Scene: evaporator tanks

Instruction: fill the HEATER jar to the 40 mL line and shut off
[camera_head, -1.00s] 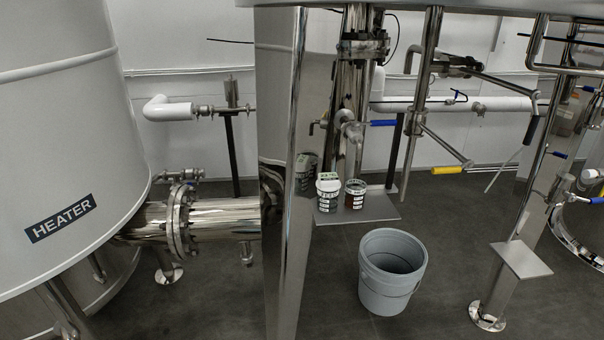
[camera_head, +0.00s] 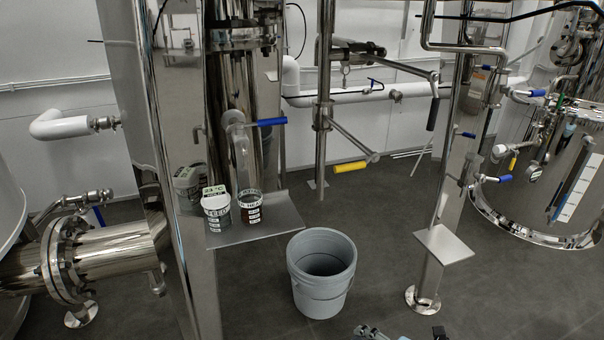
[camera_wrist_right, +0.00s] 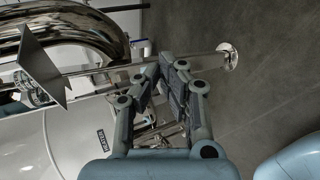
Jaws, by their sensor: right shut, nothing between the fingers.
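Two small jars stand side by side on a metal shelf (camera_head: 275,222) in the head view. The left jar (camera_head: 218,212) looks pale with a white top; the right jar (camera_head: 250,210) looks dark reddish. Their bands carry lettering too small to read surely, so I cannot tell which is the HEATER jar, nor their liquid levels. Above them is a valve with a blue handle (camera_head: 271,122) pointing right. My right gripper (camera_head: 370,332) shows at the bottom edge, well away from the jars. In the wrist view it (camera_wrist_right: 172,66) is shut and empty. My left gripper is not in view.
A grey bucket (camera_head: 321,275) stands on the floor right of the shelf. A steel leg with a small plate (camera_head: 444,244) stands farther right. A yellow handle (camera_head: 350,167) hangs behind. A flanged pipe (camera_head: 100,252) lies at left. Dark floor is open between bucket and leg.

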